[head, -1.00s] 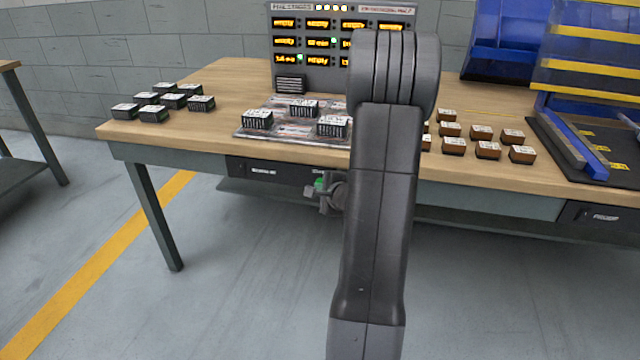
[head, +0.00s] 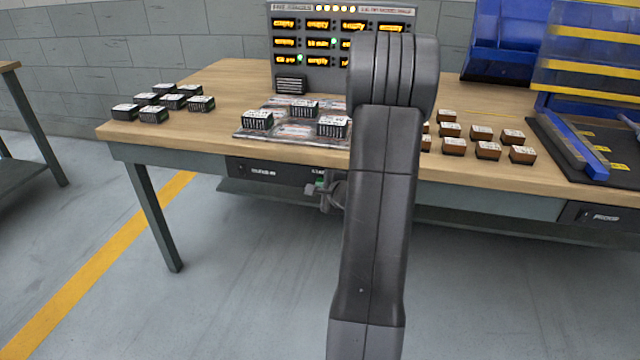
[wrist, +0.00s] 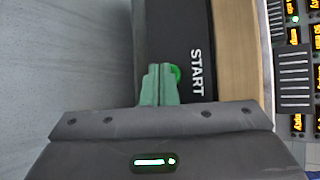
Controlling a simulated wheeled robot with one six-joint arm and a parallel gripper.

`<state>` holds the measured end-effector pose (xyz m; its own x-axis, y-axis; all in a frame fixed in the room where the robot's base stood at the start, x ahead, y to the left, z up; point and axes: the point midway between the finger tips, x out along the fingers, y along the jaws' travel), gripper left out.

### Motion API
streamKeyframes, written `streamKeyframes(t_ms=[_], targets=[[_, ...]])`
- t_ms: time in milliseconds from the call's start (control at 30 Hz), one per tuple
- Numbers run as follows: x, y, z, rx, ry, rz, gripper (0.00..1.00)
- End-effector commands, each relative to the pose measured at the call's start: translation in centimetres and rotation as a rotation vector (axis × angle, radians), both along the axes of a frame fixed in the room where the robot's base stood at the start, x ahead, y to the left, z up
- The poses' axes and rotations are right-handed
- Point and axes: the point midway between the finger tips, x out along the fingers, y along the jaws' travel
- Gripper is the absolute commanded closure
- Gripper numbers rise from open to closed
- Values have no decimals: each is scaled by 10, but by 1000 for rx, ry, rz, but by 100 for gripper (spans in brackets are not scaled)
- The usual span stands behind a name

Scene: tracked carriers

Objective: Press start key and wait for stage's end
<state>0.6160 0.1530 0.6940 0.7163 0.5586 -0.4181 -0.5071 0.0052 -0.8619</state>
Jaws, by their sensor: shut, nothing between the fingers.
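The start key is a small green button (wrist: 175,74) on the dark front panel under the table edge, beside the white START label (wrist: 197,73) in the wrist view. My gripper (wrist: 160,75) is shut and empty, its fingertips over part of the key; whether they touch it I cannot tell. In the head view my gripper (head: 325,194) is at the panel, with a bit of green (head: 320,182) beside it. The stage display (head: 312,58) at the back of the table has rows of amber text, mostly reading "empty", and two green lamps.
Black-sided carriers stand at the left of the table (head: 230,78) and on a printed mat (head: 290,131). Brown blocks (head: 481,133) stand to the right. A black tray (head: 560,150) and blue bins (head: 500,45) are at the far right. My arm hides part of the display.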

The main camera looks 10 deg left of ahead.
Motion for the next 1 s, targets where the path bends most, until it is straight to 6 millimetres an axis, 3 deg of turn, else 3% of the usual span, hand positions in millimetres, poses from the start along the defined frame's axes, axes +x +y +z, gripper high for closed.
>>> streamKeyframes(t_ms=[367, 1000], targets=[[1, 0, 0, -1, 0, -1, 100], [-15, 0, 0, -1, -1, 0, 100]])
